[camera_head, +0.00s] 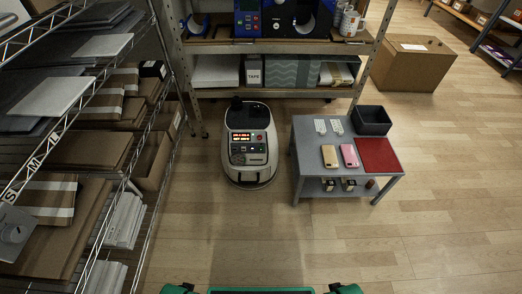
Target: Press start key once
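A blue machine (247,20) with a small display and keys stands on the back shelf, cut off by the top edge. Next to it is a black and blue machine (291,18) with a curved opening, also cut off. A patterned mug (350,22) stands to the right on the same shelf. The keys are too small to read, so I cannot tell which one is the start key. Green and black parts of my body show at the bottom edge. Neither of my grippers is clearly visible.
A white floor machine (249,146) with a red-lit display stands before the shelf (262,47). A grey table (311,149) to its right holds two phones, a black bin (371,121) and a red mat (378,155). A wire rack lines the left. The near floor is clear.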

